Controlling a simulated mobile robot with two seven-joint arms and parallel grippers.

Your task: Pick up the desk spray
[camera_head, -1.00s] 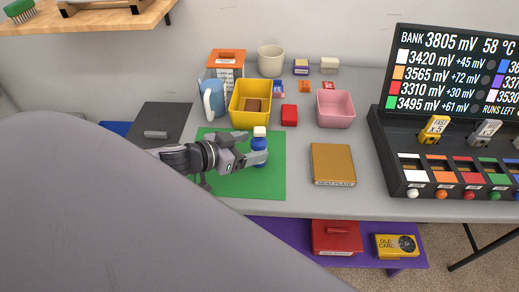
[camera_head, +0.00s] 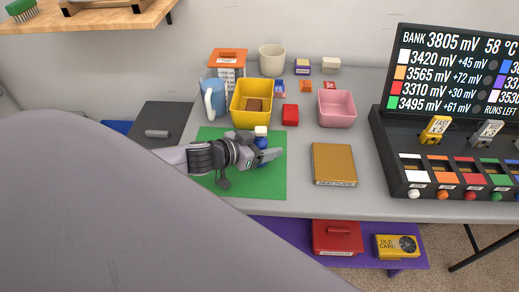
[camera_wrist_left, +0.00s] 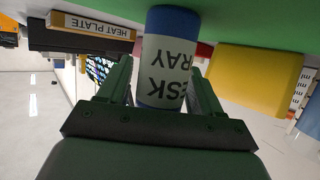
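The desk spray (camera_head: 263,144) is a small blue bottle with a cream cap, standing on the green mat (camera_head: 268,183). In the left wrist view it shows as a white-labelled cylinder (camera_wrist_left: 165,70) with a blue end, its lettering partly cut off. My left gripper (camera_head: 261,152) is at the bottle, and its fingers hide part of it in the head view. In the left wrist view the bottle lies between the two fingers, with a narrow gap at the left finger. The gripper looks open around it. My right gripper is not in view.
A black battery console (camera_head: 391,160) fills the table's right side.

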